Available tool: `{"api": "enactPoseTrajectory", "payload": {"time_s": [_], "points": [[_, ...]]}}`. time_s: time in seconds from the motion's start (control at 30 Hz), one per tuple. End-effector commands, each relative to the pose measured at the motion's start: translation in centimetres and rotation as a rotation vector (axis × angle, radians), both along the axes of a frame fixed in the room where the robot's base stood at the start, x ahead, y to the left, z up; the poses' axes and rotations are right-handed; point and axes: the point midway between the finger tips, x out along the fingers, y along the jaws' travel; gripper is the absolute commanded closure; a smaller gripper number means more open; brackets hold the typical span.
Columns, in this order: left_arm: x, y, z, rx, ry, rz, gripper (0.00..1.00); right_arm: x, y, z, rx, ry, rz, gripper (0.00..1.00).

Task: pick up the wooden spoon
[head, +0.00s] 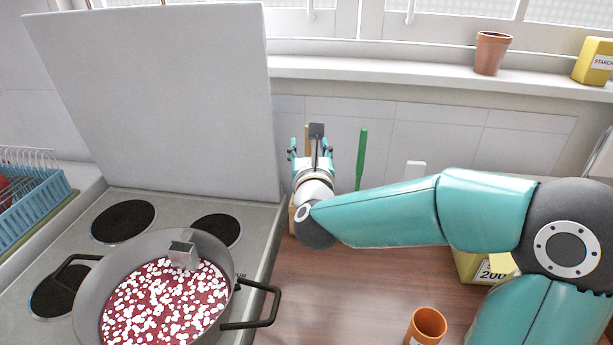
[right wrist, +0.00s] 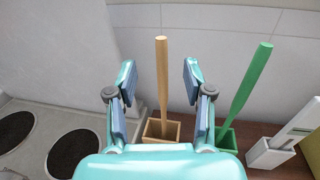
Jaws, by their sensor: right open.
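The wooden spoon (right wrist: 162,88) stands upright, handle up, in a small square wooden holder (right wrist: 153,137); its lower end is hidden inside. In the head view only a bit of its handle (head: 308,138) shows behind my right gripper (head: 311,150). In the right wrist view my right gripper (right wrist: 159,78) is open, with one finger on the left of the handle and one on the right. The handle appears between the fingers, and neither finger visibly touches it. My left gripper is not in view.
A green-handled utensil (right wrist: 245,88) stands close on the right, and a white one (right wrist: 290,133) beyond it. A pot (head: 88,292) with red contents sits on the stove at left. An orange cup (head: 428,326) stands on the wooden counter (head: 330,290).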

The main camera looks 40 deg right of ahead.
Motion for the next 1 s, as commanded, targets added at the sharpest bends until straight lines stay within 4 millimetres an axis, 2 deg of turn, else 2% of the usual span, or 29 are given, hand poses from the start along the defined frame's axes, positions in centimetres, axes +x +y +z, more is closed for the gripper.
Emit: {"api": "enactPoseTrajectory", "payload": {"time_s": [0.27, 0.47, 0.6, 0.87, 1.0], "points": [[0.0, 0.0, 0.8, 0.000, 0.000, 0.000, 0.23, 1.3, -1.3, -0.3, 0.000, 0.004, -0.003, 0.48], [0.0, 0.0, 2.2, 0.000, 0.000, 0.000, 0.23, 3.2, -3.2, -1.3, 0.000, 0.005, -0.005, 0.48], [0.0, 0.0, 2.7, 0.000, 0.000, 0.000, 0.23, 4.3, -4.1, -1.3, 0.001, 0.002, -0.003, 0.48], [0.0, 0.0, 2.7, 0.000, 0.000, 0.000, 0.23, 4.6, -4.3, -1.4, 0.000, 0.000, -0.002, 0.48], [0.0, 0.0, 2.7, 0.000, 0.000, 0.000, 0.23, 4.6, -4.3, -1.4, 0.000, 0.000, -0.002, 0.68]]}}
